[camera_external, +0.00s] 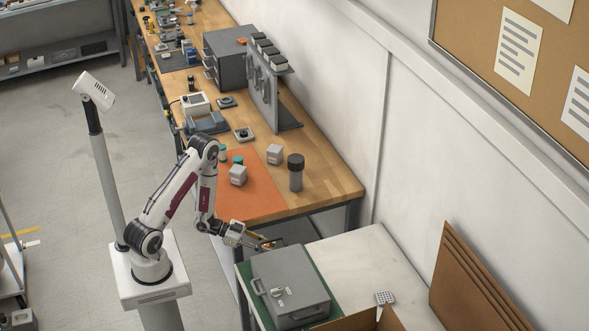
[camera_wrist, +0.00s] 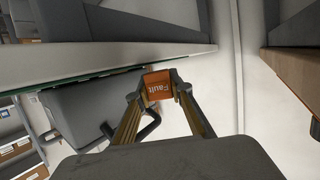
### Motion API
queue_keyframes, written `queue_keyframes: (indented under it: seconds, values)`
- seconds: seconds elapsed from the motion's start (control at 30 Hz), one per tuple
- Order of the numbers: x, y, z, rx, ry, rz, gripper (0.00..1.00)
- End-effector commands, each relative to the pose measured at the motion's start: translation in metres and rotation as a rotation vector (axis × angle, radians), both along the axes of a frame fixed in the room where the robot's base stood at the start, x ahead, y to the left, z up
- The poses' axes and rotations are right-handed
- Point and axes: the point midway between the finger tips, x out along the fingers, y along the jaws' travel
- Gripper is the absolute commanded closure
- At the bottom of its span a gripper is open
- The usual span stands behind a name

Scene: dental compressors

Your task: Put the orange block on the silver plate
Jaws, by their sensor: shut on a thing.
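The orange block (camera_wrist: 158,84) carries the word "Fault" and is held between the fingertips of my gripper (camera_wrist: 160,92). In the external view my gripper (camera_external: 270,243) reaches over the near table, beside the back edge of the grey case, with a small orange spot at its tips. The gripper is shut on the block. I cannot tell for certain which thing is the silver plate. Two small flat grey squares with dark centres lie on the wooden bench, one (camera_external: 244,134) nearer and one (camera_external: 227,102) farther off.
The grey case (camera_external: 305,285) with handles stands on a green mat (camera_external: 246,275). On the wooden bench are an orange mat (camera_external: 262,203), pale blocks (camera_external: 274,154), a dark-capped jar (camera_external: 296,178) and a grey panel rack (camera_external: 262,92). The pale tabletop (camera_external: 350,255) right of the case is mostly clear.

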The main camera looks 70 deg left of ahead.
Motion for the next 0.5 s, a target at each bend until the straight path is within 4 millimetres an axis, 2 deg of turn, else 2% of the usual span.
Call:
queue_keyframes:
  seconds: [0.5]
  values:
    - [0.051, -0.035, 0.002, 0.002, -0.002, -0.005, 0.94]
